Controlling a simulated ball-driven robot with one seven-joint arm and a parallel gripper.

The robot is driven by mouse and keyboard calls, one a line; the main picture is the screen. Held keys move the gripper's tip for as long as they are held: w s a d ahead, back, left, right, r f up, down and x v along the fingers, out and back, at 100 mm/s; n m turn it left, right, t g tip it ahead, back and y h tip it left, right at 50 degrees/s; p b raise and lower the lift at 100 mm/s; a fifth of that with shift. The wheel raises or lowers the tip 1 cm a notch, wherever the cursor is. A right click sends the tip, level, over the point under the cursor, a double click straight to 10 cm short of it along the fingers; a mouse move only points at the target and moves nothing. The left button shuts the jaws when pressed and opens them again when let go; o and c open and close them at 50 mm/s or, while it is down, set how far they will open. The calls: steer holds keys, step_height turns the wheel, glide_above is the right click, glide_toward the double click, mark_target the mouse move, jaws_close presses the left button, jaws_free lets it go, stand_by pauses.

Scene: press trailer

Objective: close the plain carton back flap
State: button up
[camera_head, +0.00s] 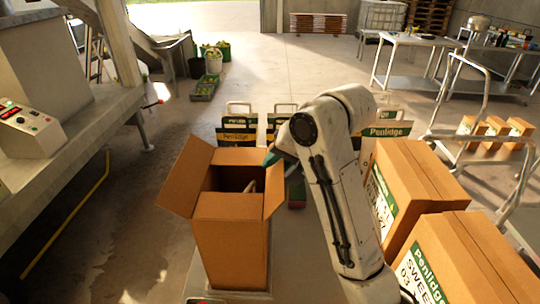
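The plain brown carton (230,240) stands open at the lower middle of the view, its inside mostly in dark shadow. Its back flap (238,157) stands up at the far side of the opening. The left flap (182,176) is spread up and outward, and the right flap (274,190) stands up at the right edge. A small pale thing (250,186) shows inside the opening; I cannot tell what it is. My gripper (276,158), a dark teal shape, is beside the back right corner of the carton. My white arm partly hides it, and its fingers are not clear.
Closed Penlidge cartons (415,190) stand close on the right of my arm. Penlidge bag-in-box packs or signs (238,134) stand behind the carton. A control box (28,130) and machine frame bound the left. Open floor (270,65) lies farther back.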

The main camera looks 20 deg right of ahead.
steer(key=shift+w+f, duration=0.1)
jaws_close()
